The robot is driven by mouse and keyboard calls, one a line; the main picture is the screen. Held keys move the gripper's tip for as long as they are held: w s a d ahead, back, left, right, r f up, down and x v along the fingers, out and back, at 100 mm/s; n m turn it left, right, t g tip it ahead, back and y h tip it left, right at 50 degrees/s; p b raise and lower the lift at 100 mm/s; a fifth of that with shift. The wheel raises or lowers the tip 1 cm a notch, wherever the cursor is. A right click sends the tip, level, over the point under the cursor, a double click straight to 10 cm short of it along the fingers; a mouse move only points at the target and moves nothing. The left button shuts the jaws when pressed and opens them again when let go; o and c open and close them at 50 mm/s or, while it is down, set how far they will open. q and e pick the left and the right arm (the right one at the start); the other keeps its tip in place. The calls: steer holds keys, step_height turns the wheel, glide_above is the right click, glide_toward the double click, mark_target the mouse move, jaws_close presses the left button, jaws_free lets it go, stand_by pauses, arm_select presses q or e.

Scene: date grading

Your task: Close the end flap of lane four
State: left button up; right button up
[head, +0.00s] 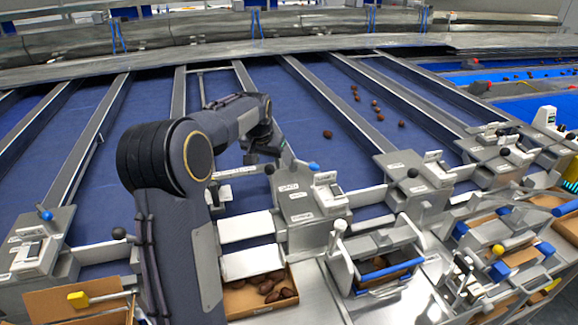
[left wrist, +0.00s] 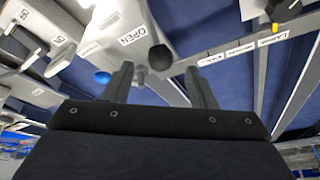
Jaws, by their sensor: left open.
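My left gripper (head: 264,155) reaches over the lane ends, and its fingertips are partly hidden in the head view. In the left wrist view its two fingers (left wrist: 160,85) are apart with nothing held between them. A black ball knob (left wrist: 160,57) shows just beyond and between the fingers, beside a grey housing with an "OPEN" label (left wrist: 130,36). I cannot tell whether the fingers touch it. In the head view the knob (head: 269,169) is just below the gripper. White plates (head: 246,227) stand at the end of this lane. The lane number is not readable. My right gripper is not in view.
A cardboard box (head: 236,303) with several dates (head: 268,288) sits below the white plates. Grey housings with levers line the lane ends. Loose dates (head: 328,134) lie on the blue belt to the right. A blue-handled tray (head: 388,278) stands at the right.

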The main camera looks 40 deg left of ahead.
mark_target(270, 173)
arm_select(q)
steer(key=shift+w+f, duration=0.1)
steer(key=shift+f, duration=0.4)
steer(key=b+x, duration=0.2)
steer(key=x, duration=0.4)
steer(key=shift+w+a+f+b, duration=0.1)
steer(key=shift+w+f+b, duration=0.05)
steer(key=shift+b, duration=0.15)
jaws_close()
